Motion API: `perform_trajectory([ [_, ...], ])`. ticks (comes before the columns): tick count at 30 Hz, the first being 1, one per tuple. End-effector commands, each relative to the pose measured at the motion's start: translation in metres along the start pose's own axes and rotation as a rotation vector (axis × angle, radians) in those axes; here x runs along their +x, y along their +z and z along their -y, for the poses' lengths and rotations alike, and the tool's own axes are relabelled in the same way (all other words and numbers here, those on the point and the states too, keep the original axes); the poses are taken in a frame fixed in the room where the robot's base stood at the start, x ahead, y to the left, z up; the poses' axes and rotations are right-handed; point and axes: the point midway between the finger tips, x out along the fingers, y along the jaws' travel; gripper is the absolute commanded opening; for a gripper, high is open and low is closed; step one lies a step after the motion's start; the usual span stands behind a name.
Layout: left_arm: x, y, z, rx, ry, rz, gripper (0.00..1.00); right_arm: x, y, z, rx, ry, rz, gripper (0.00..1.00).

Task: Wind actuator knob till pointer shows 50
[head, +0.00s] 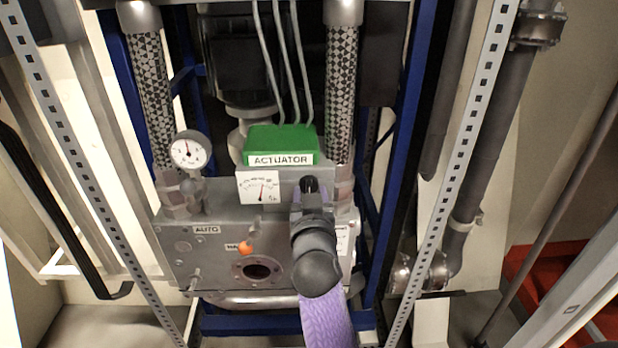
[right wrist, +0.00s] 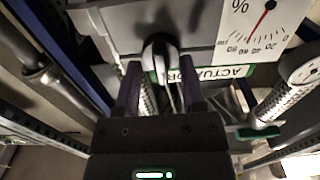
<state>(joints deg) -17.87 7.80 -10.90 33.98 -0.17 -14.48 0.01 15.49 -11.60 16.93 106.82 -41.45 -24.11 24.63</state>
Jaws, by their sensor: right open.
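The actuator (head: 281,140) is a box with a green top and a label. Its square white percent dial (head: 258,187) has a red pointer, also seen in the right wrist view (right wrist: 262,21), where the dial is upside down; the tip points near 60, the exact value hard to tell. A black knob (head: 310,184) is on the front, right of the dial. My right gripper (head: 312,200) is open in front of it, hiding part of it. In the right wrist view the knob (right wrist: 158,50) appears between the spread fingers; contact cannot be told. My left gripper is not in view.
A round gauge (head: 189,150) stands left of the actuator. Below are an orange knob (head: 246,248) and a round port (head: 257,269) on the grey panel. Braided hoses (head: 150,95) and perforated metal uprights (head: 460,170) flank the workspace.

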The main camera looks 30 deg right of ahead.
Motion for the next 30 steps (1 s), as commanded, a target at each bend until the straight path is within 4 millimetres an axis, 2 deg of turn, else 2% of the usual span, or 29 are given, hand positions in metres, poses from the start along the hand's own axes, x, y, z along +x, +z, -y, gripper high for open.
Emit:
perform_trajectory([
  [8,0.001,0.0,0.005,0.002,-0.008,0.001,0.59,-0.001,0.0,0.001,0.001,0.001,0.0,0.49],
  [15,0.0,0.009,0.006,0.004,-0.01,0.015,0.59,-0.001,0.0,0.001,0.0,0.0,0.0,0.0],
  [30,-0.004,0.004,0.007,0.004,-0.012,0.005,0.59,-0.001,-0.001,0.001,-0.052,0.0,0.002,0.0],
])
